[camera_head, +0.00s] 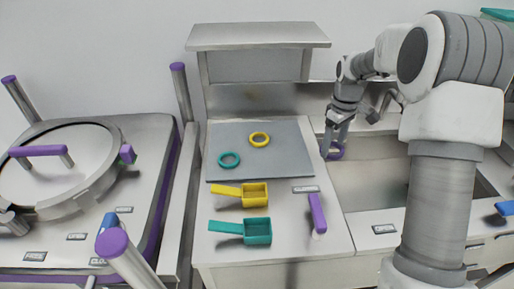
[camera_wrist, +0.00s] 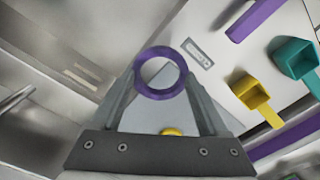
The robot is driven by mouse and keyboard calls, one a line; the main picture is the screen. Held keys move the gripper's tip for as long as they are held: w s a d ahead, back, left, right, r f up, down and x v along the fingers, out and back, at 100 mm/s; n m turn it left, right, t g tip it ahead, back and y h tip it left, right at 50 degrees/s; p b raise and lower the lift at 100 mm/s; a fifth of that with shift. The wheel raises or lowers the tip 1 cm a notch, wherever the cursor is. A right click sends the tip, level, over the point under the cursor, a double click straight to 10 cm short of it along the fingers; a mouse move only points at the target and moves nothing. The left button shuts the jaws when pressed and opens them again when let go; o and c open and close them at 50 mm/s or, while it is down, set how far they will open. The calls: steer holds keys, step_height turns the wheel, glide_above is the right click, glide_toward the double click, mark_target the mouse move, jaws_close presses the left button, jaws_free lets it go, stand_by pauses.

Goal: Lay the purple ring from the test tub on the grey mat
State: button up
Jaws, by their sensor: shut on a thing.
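The purple ring (camera_wrist: 141,84) is held between the two fingers of my gripper (camera_wrist: 160,90) in the wrist view. In the head view my gripper (camera_head: 334,148) points down with the purple ring (camera_head: 340,154) at its tips, over the left edge of the test tub (camera_head: 375,190). The grey mat (camera_head: 290,165) lies on the counter to the left of my gripper. A yellow ring (camera_head: 259,139) and a teal ring (camera_head: 229,160) lie apart on the mat. The ring's height above the tub edge is hard to tell.
A yellow scoop (camera_head: 254,194) and a teal scoop (camera_head: 257,231) lie in front of the mat. A purple handle (camera_head: 317,214) stands near the counter's right front. A shelf box (camera_head: 258,65) rises behind the mat. The mat's right and front parts are bare.

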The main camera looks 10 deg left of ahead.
steer(key=w+a+n, duration=0.1)
steer(key=w+n, duration=0.8)
steer(key=n+b, duration=0.1)
steer(key=n, duration=0.1)
glide_above(292, 167)
step_height(292, 167, down, 6)
steer(key=shift+r, duration=0.1)
steer(key=shift+f, duration=2.1)
steer(key=shift+f, duration=0.1)
